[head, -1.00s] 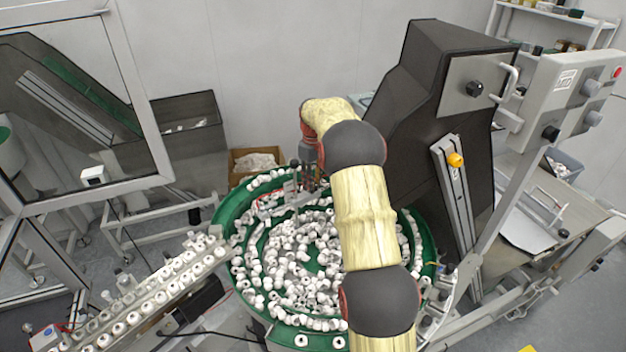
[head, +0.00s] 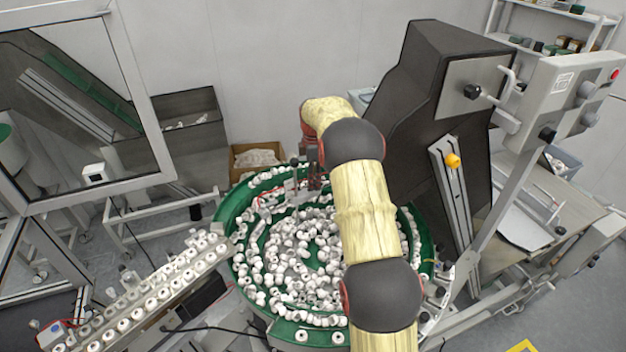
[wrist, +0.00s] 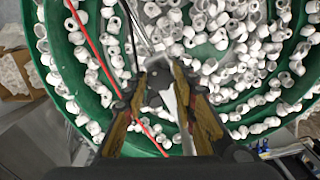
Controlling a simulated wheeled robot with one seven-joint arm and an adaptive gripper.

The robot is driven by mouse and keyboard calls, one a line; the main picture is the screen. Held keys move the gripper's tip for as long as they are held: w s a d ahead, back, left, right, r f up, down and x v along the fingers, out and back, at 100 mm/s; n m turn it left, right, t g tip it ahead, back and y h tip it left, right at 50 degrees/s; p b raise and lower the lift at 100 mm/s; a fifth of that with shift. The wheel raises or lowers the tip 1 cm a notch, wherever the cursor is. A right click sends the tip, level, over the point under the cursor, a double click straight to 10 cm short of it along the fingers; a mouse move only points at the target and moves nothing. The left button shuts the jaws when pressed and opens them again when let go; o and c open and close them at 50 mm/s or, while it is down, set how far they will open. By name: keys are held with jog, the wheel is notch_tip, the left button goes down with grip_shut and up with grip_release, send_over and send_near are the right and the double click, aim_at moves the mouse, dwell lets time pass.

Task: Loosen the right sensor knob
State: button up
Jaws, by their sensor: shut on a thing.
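My gripper (head: 313,174) reaches down at the back rim of the green feeder bowl, small in the head view and partly behind my arm. In the wrist view, its two brown-and-black fingers (wrist: 158,84) close around a small dark grey part (wrist: 156,98), which I take to be the right sensor knob. The fingers hide most of it, so its turn cannot be read. Another black knob (head: 294,162) stands on a post just left of my gripper in the head view.
The green bowl (head: 222,214) is full of loose white caps. A red cable (wrist: 95,45) runs past the left finger. A cap-filled rail (head: 160,290) stands left, a dark hopper (head: 425,100) right, and a cardboard box (head: 242,172) behind.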

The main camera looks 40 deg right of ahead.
jog(key=shift+n, duration=1.2)
jog(key=o, duration=1.2)
jog(key=shift+c, duration=0.2)
notch_tip(320, 180, up, 12)
